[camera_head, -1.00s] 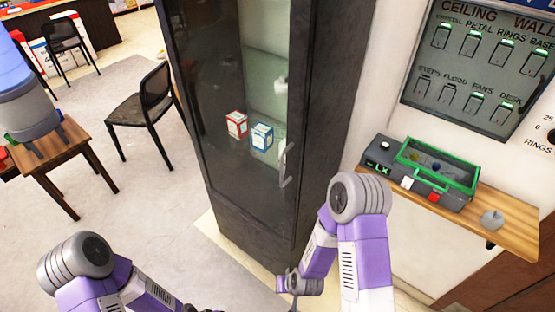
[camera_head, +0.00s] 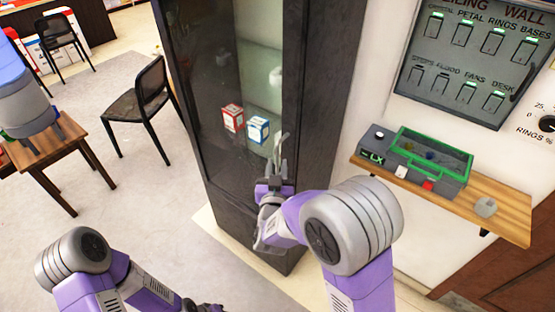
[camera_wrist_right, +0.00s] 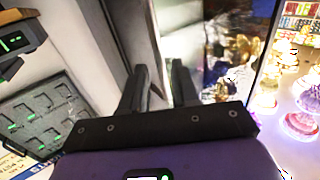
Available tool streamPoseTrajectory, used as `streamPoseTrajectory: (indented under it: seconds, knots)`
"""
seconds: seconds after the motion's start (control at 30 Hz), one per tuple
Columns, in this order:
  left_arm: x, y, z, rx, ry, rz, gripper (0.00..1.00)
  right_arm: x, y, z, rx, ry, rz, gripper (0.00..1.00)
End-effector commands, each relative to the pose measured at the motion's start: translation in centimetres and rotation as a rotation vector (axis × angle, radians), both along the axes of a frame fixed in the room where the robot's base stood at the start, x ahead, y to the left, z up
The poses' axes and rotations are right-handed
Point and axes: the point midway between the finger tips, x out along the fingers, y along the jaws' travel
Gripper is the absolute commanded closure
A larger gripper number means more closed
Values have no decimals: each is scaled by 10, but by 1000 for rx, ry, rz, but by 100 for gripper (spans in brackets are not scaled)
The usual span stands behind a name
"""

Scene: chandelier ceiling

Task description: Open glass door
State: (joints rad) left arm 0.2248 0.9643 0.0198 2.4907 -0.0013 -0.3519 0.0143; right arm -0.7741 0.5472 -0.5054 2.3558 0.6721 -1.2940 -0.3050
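The dark cabinet's glass door (camera_head: 215,85) stands in the middle of the head view and looks shut. Its pale upright handle (camera_head: 284,148) is on the door's right side, partly hidden by my right gripper (camera_head: 275,168). The right gripper is up against the handle area. The right wrist view shows its two dark fingers (camera_wrist_right: 158,88) apart, with a gap between them; I cannot tell whether the handle is in that gap. My left gripper (camera_head: 203,306) shows only as a dark bit at the bottom edge, so its fingers cannot be judged.
Boxes (camera_head: 245,124) stand on a shelf behind the glass. A wall shelf (camera_head: 490,208) with a green-framed device (camera_head: 430,155) is to the right, under a switch panel (camera_head: 470,60). A black chair (camera_head: 140,105) and small wooden table (camera_head: 55,145) stand left; floor before the cabinet is clear.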

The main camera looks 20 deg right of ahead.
Motion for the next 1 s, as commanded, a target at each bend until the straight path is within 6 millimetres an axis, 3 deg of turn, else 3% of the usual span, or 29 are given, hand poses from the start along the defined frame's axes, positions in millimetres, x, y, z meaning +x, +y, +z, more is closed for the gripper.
streamPoseTrajectory:
  seconds: [0.23, 0.57, 0.77, 1.0]
  knots:
    - [0, 0, -4, 0, 0, 0, 57, 30, -10, -1, -1, 0, 2, 71]
    - [0, 0, -4, 0, 0, 0, 57, 35, -11, -1, -1, 3, 3, 71]
    - [0, 0, -4, 0, 0, 0, 57, 34, -11, -1, -1, 3, 3, 98]
    - [0, 0, -4, 0, 0, 0, 57, 34, -11, -1, -1, 3, 3, 100]
